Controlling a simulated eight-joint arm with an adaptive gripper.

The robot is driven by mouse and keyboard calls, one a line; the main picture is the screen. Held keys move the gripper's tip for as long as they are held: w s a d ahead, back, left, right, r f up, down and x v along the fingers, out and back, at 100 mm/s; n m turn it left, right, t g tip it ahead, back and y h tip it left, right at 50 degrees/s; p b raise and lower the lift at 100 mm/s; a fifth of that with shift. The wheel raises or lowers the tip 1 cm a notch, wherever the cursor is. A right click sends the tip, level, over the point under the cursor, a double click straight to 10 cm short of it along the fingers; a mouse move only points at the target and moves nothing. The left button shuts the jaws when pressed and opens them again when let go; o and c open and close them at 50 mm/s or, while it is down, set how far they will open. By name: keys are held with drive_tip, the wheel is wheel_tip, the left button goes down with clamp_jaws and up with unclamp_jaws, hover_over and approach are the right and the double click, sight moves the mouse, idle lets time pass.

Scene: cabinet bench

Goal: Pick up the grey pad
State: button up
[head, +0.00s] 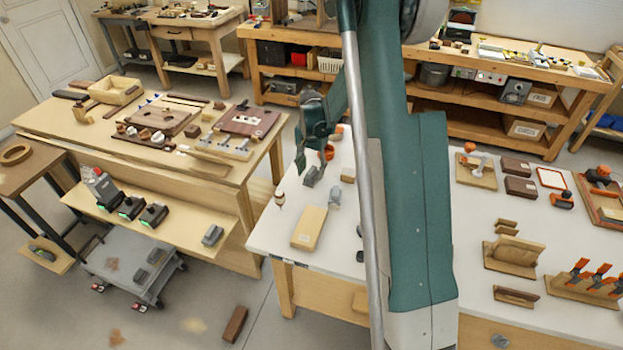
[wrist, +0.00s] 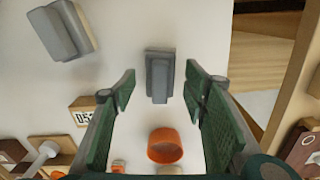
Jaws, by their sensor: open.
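A grey pad-like piece (wrist: 158,77) with a narrower raised part lies on the white bench top. In the wrist view it sits between and just beyond my fingertips, touching neither. In the head view it shows as a small grey piece (head: 313,175) just below my gripper (head: 305,157). My gripper (wrist: 161,88) is open and empty, pointing down at the bench. A second, larger grey piece (wrist: 62,30) lies at the upper left of the wrist view, also seen in the head view (head: 336,196). I cannot tell for certain which one is the named pad.
An orange cup (wrist: 165,146) stands close by, low between my fingers. A small labelled wooden block (wrist: 84,108) is beside the left finger. A tan box (head: 309,228) lies nearer the bench's front. The bench edge is close on the wrist view's right.

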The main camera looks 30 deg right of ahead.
drive_tip(key=shift+f, duration=0.85)
drive_tip(key=c, duration=1)
